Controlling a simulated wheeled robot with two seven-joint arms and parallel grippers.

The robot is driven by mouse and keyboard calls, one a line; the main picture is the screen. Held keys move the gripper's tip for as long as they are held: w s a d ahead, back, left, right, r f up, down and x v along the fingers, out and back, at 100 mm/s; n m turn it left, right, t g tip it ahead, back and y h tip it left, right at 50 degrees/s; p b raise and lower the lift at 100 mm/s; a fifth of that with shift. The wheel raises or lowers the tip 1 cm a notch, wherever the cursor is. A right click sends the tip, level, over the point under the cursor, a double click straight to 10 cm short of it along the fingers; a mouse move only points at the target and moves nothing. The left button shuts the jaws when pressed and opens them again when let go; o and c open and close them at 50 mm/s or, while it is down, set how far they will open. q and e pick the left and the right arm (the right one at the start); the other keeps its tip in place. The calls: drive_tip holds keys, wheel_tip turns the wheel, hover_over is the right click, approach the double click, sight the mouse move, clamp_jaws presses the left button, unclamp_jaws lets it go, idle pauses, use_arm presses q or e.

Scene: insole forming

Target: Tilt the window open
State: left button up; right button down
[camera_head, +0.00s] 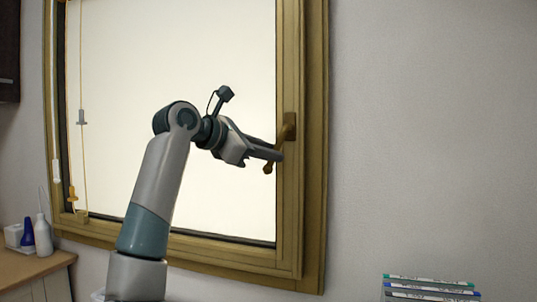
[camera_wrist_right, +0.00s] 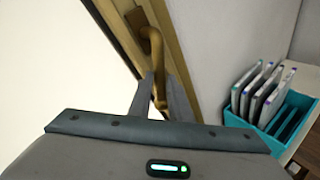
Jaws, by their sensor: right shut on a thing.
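The window (camera_head: 303,90) has a wooden frame and a bright white pane, and it looks closed. Its brass-coloured handle (camera_head: 290,127) sits on the right side of the frame; in the right wrist view the handle (camera_wrist_right: 156,48) bends down from its mount to between my fingers. My right gripper (camera_head: 278,155) is at the handle, shut on its grip part. In the right wrist view the fingers of my right gripper (camera_wrist_right: 160,92) lie on both sides of the handle, hiding part of it. My left gripper is not in view.
Cords with small weights (camera_head: 82,117) hang at the window's left. White and blue bottles (camera_head: 43,235) stand on a wooden counter (camera_head: 30,268) at lower left. A teal rack (camera_wrist_right: 240,118) holds several thin boxes at lower right. The grey wall right of the window is bare.

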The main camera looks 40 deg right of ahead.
drive_tip(key=shift+s+a+r, duration=0.1)
drive_tip(key=shift+s+r, duration=0.1)
idle(0.6)
drive_tip(key=c, duration=2)
unclamp_jaws()
drive_tip(key=shift+s+a+r, duration=0.15)
drive_tip(key=shift+s+a, duration=0.05)
drive_tip(key=shift+s, duration=0.05)
